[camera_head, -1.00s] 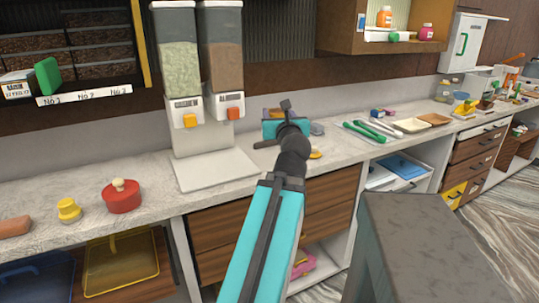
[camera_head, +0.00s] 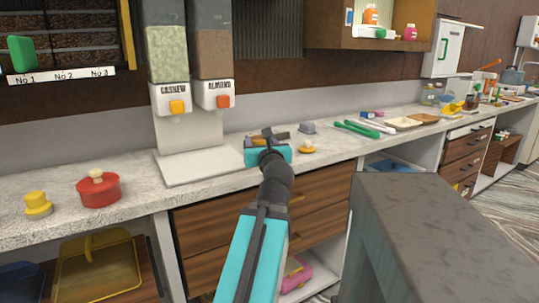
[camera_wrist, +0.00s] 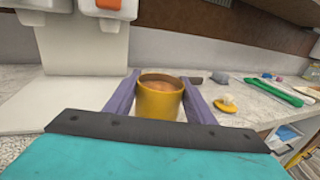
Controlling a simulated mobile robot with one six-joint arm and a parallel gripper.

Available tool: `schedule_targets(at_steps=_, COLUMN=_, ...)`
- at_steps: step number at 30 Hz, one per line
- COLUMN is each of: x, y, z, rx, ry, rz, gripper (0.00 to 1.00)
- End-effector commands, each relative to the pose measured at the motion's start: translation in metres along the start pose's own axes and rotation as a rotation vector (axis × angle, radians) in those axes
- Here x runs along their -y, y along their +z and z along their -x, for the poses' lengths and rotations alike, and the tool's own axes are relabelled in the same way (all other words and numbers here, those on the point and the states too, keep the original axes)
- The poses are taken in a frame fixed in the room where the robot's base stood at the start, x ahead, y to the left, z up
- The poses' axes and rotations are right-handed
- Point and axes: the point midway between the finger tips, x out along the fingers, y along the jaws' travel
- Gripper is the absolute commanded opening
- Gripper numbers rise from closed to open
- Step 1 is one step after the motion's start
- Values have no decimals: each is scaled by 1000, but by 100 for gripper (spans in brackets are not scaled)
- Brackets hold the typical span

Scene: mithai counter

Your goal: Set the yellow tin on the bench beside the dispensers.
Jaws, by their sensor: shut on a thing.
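The yellow tin (camera_wrist: 160,98) is upright, with an orange-brown content showing at its open top. In the wrist view my gripper (camera_wrist: 160,92) has its two purple fingers shut on the tin's sides. In the head view my gripper (camera_head: 268,138) is over the bench (camera_head: 325,148), just right of the dispensers' white base, and hides most of the tin. Whether the tin's bottom touches the bench is hidden. The cashew dispenser (camera_head: 168,55) and the almond dispenser (camera_head: 213,55) stand side by side against the wall.
Green tongs (camera_head: 357,129) lie farther right. A red pot (camera_head: 98,190) and a yellow knobbed thing (camera_head: 38,204) stand at left. The bench's front strip before the pot is bare.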

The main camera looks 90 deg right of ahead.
Motion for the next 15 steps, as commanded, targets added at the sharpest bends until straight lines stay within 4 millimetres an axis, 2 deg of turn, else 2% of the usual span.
schedule_targets(at_steps=3, x=0, y=-10, z=0, rx=1, ry=0, rz=0, gripper=22)
schedule_targets(at_steps=15, x=-1, y=-10, z=0, rx=1, ry=1, rz=0, gripper=22)
